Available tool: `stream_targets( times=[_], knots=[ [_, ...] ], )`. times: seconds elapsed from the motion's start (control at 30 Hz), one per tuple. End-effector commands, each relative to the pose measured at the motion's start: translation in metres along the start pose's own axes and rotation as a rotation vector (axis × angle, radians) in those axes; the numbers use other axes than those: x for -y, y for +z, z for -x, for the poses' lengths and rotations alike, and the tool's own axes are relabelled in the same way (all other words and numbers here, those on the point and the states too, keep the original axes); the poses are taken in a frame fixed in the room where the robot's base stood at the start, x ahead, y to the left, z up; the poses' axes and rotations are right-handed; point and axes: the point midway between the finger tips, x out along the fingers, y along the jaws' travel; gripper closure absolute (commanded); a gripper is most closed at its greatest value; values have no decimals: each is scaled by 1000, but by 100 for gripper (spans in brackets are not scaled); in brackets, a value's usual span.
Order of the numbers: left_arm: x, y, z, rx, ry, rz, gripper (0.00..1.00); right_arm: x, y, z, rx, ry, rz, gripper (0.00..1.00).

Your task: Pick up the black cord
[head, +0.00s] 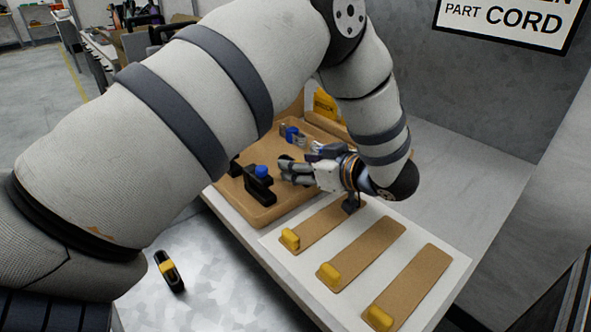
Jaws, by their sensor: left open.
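No loose strand of cord is clearly visible, and my arm hides much of the middle. A small black item with a yellow band (168,271) lies on the grey surface at lower left; I cannot tell whether it is the black cord. Black blocky pieces (260,188) stand in the tan tray (268,217), close to a blue cap (261,170). My left gripper (285,170) is open above the tray, with its fingers pointing left, just right of the black pieces. My right gripper is out of view.
A white board (453,262) holds several tan strips with yellow ends, right of the tray. A clear item with a blue end (292,133) and a yellow box (324,105) are behind the gripper. A sign reading "PART CORD" (508,19) hangs on the grey wall.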

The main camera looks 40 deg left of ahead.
Motion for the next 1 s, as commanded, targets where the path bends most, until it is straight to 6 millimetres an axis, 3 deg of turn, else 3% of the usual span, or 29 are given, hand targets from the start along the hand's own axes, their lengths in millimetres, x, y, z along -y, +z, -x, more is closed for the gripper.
stream_targets(
  times=[0.1, 0.3, 0.6, 0.73, 0.87, 1.0],
  knots=[
    [0, 0, 0, 0, 0, 0, 54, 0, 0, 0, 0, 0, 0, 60],
    [0, 0, 1, 0, 0, 1, 99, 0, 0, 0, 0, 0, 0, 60],
    [0, -1, 1, -1, 0, 2, 100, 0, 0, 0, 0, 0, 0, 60],
    [-1, -10, 5, 0, 1, 6, 100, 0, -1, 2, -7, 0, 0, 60],
    [0, -36, 15, -1, 2, 10, 100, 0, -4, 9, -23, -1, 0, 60],
    [31, -74, 29, -2, 7, 17, 100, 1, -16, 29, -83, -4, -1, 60]
  ],
)
